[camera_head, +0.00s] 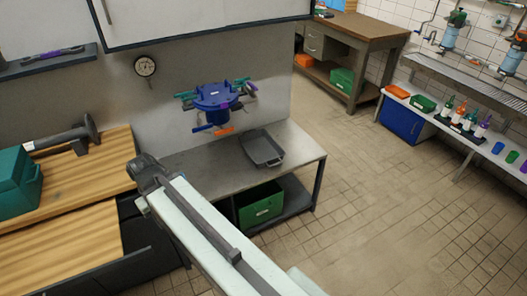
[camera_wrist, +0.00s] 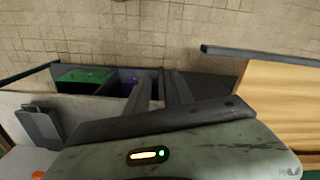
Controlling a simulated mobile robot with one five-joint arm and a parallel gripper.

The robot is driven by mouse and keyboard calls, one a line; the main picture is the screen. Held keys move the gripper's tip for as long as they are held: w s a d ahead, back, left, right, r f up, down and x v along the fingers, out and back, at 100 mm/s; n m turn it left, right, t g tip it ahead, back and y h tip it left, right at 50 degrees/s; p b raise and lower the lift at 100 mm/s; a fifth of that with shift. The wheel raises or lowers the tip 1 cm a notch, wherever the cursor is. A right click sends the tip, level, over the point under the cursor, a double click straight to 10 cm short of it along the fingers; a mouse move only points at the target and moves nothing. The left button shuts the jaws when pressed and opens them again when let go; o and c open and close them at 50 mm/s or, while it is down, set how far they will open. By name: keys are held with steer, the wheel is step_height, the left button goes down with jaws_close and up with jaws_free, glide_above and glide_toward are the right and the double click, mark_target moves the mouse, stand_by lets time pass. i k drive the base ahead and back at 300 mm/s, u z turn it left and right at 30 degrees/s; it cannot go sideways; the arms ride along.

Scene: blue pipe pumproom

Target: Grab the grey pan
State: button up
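The grey pan (camera_head: 262,149) is a shallow dark tray-like pan lying on the metal bench, near its right part. It also shows at the left edge of the wrist view (camera_wrist: 40,124), lying on the pale bench top. My gripper (camera_head: 149,172) is at the left end of the bench in the head view, well left of the pan and apart from it. In the wrist view, my gripper (camera_wrist: 158,88) shows two dark fingers with a gap between them. It is open, and nothing shows between the fingers.
A blue round pot-like thing with coloured handles (camera_head: 217,98) is behind the pan by the wall. The metal bench (camera_head: 297,150) has bare room around the pan. A green crate (camera_head: 260,204) sits on the shelf below. A wooden counter (camera_head: 85,180) stands left.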

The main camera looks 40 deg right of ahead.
mark_target(262, 149)
steer(key=z, duration=0.05)
steer(key=i, duration=0.95)
steer(key=u, duration=0.05)
